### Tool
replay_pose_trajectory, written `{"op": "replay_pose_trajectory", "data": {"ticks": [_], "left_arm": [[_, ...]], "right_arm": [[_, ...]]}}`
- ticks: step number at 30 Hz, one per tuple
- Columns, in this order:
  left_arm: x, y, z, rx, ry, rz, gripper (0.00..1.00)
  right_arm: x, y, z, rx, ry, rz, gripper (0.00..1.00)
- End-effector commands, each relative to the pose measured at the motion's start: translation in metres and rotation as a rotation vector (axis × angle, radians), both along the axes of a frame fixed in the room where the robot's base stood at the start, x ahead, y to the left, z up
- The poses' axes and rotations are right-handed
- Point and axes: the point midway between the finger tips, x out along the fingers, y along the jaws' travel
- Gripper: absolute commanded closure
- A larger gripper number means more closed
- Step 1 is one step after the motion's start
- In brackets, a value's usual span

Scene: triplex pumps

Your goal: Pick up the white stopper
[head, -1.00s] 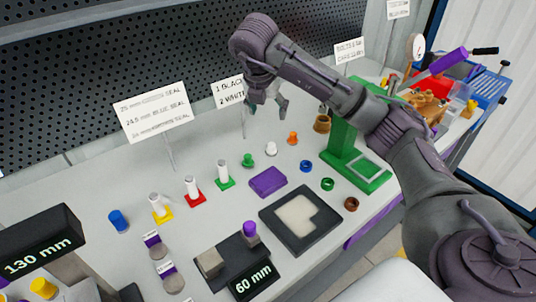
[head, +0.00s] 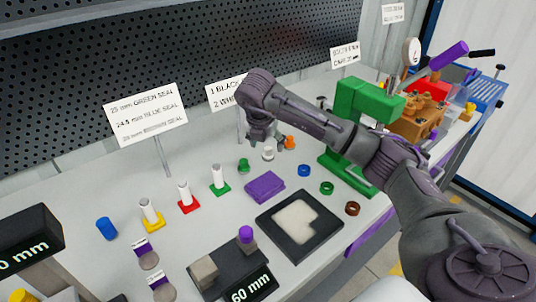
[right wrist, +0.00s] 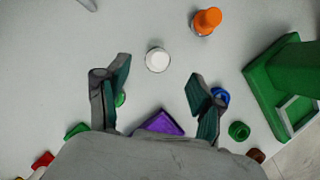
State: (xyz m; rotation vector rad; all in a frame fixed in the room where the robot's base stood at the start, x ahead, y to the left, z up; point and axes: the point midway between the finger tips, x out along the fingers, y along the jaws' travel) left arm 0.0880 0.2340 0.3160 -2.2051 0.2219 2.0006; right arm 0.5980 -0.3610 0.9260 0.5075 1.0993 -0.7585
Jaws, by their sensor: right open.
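The white stopper (head: 268,154) stands on the grey bench, between a green stopper (head: 243,166) and an orange stopper (head: 290,142). In the right wrist view the round top of the white stopper (right wrist: 158,60) lies just ahead of the gap between my fingers. My right gripper (head: 267,139) is open and empty, close above the white stopper in the head view. In the right wrist view its two dark fingers (right wrist: 158,78) are spread wide, and the left finger partly hides the green stopper. My left gripper is not in view.
A purple block (head: 264,187) lies in front of the stoppers. Blue (head: 304,170), green (head: 327,188) and brown rings lie to the right. A green press (head: 362,105) stands behind my right arm. Sign posts stand along the perforated back panel.

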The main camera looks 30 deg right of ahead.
Motion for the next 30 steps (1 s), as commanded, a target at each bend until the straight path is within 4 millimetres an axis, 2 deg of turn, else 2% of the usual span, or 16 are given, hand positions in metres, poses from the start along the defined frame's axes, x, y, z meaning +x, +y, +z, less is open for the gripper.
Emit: {"op": "replay_pose_trajectory", "data": {"ticks": [9, 18, 20, 30], "left_arm": [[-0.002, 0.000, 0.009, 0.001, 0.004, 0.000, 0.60], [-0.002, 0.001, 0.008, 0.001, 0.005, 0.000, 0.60], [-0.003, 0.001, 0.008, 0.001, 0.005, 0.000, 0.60], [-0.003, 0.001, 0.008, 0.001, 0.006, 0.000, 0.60]], "right_arm": [[0.013, -0.013, -0.039, 0.000, 0.003, -0.001, 0.33], [0.015, -0.014, -0.045, 0.000, 0.002, 0.001, 0.33], [0.015, -0.014, -0.045, 0.000, 0.002, 0.001, 0.41], [0.015, -0.014, -0.044, 0.000, 0.001, 0.000, 0.98]]}}
